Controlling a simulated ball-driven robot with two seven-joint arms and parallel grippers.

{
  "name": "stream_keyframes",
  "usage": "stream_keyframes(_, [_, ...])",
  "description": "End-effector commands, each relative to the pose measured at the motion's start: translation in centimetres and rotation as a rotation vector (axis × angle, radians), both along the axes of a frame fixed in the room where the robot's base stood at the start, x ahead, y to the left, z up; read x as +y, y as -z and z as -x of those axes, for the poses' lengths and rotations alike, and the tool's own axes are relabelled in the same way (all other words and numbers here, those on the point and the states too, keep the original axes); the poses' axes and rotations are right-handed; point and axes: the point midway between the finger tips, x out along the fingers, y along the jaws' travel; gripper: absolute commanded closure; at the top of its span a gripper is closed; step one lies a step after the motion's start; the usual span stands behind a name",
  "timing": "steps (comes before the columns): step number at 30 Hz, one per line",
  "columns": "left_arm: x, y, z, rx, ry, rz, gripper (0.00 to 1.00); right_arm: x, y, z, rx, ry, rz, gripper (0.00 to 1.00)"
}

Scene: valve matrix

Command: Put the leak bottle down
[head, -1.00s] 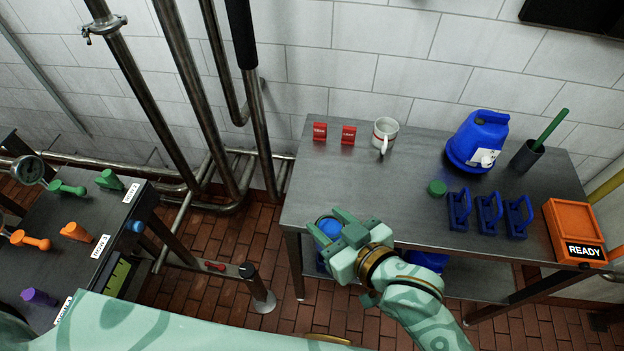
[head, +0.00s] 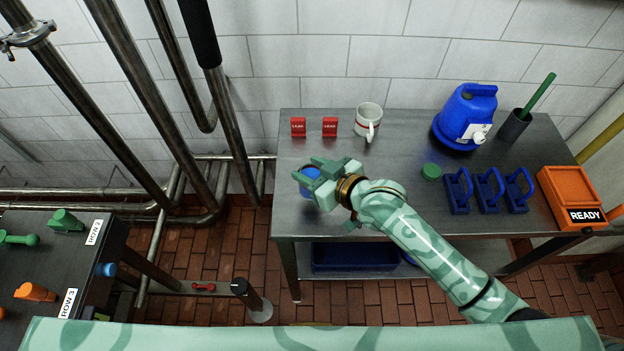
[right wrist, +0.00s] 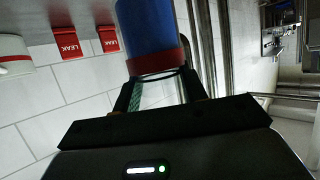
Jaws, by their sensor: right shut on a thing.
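My right gripper (head: 310,172) is shut on the leak bottle (head: 308,187), a blue cylinder mostly hidden by the fingers in the head view. In the right wrist view the bottle (right wrist: 147,30) shows its blue body and a red band between the fingers. The gripper and bottle are over the left front part of the grey metal table (head: 300,222). I cannot tell whether the bottle touches the table top. My left gripper is not in view.
Two red LEAK tags (head: 298,127) and a white mug (head: 368,119) stand behind the gripper. A green cap (head: 431,172), blue padlock-like pieces (head: 458,191), a blue jug (head: 464,118), a dark cup (head: 514,127) and an orange READY box (head: 574,198) are to the right.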

Motion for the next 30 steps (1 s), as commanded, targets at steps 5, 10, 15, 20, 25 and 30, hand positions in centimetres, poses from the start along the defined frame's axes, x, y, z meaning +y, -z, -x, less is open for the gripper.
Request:
stream_keyframes(5, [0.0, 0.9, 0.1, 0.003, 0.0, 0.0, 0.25, -0.2, 1.5, -1.2, -0.001, 0.001, 0.001, 0.8])
stream_keyframes(10, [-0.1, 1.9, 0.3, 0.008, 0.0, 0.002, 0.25, -0.2, 4.3, -1.3, 0.001, 0.0, 0.001, 0.8])
stream_keyframes(15, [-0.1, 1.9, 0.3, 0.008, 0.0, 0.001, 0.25, -0.2, 4.6, -1.3, -0.002, 0.001, 0.0, 0.8])
stream_keyframes(20, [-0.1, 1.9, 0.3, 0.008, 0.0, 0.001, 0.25, -0.2, 4.6, -1.3, -0.002, 0.001, 0.0, 0.8])
stream_keyframes(25, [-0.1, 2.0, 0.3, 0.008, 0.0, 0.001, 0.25, -0.3, 4.8, -1.3, -0.001, 0.001, 0.001, 0.36])
stream_keyframes(30, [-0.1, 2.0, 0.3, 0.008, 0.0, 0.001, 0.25, -0.2, 4.8, -1.3, -0.001, 0.001, 0.001, 0.36])
